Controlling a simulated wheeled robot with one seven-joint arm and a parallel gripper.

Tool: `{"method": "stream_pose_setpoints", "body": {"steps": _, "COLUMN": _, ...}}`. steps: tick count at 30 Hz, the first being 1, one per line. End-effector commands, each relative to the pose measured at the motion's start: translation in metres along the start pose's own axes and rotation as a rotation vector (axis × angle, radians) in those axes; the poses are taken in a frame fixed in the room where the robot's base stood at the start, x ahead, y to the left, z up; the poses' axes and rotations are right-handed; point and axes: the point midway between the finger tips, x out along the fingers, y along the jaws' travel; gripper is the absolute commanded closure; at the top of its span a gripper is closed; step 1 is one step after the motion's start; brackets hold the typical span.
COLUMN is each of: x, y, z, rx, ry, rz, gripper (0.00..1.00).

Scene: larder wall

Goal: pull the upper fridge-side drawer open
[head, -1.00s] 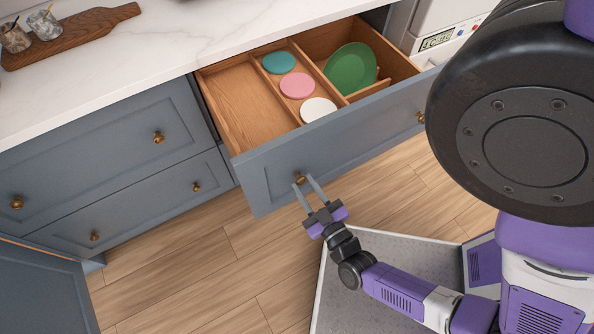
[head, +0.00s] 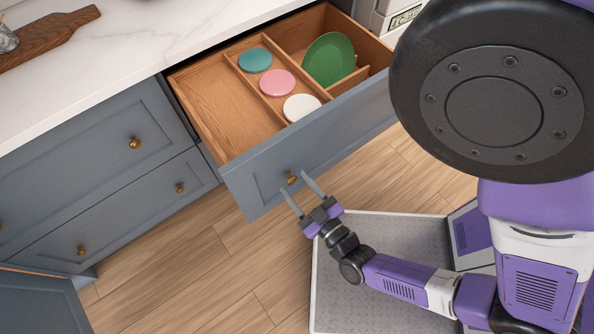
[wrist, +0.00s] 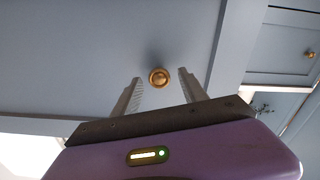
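The upper fridge-side drawer (head: 263,158) stands pulled out from the counter, with its wooden inside showing. Its blue-grey front carries a round brass knob (head: 291,180); the knob also shows in the wrist view (wrist: 158,77). My gripper (head: 296,191) is in front of the drawer front at this knob. Its two fingers are spread apart, one on each side of the knob. In the wrist view a gap shows between the knob and each finger (wrist: 159,88), so neither finger grips it.
The drawer holds a teal disc (head: 255,60), a pink disc (head: 277,83), a white disc (head: 301,107) and a green plate (head: 330,60). Closed drawers (head: 100,160) are on the left. A wooden board (head: 50,38) lies on the white counter. Wood floor (head: 200,270) is clear in front.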

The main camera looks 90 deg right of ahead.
Motion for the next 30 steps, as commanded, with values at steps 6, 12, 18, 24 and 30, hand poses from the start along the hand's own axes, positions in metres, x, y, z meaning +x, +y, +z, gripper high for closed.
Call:
{"method": "stream_pose_setpoints", "body": {"steps": 6, "x": 0.001, "y": 0.000, "z": -0.001, "rx": 0.001, "ry": 0.002, "rz": 0.001, "gripper": 0.48}}
{"method": "stream_pose_setpoints", "body": {"steps": 12, "x": -0.008, "y": 0.000, "z": 0.001, "rx": 0.000, "ry": -0.001, "rz": 0.001, "gripper": 0.48}}
{"method": "stream_pose_setpoints", "body": {"steps": 18, "x": -0.040, "y": 0.000, "z": 0.002, "rx": 0.000, "ry": -0.002, "rz": 0.001, "gripper": 0.48}}
{"method": "stream_pose_setpoints", "body": {"steps": 24, "x": -0.068, "y": 0.000, "z": 0.001, "rx": -0.001, "ry": -0.001, "rz": 0.000, "gripper": 0.48}}
{"method": "stream_pose_setpoints", "body": {"steps": 30, "x": -0.078, "y": 0.000, "z": 0.000, "rx": 0.001, "ry": 0.001, "rz": 0.001, "gripper": 0.48}}
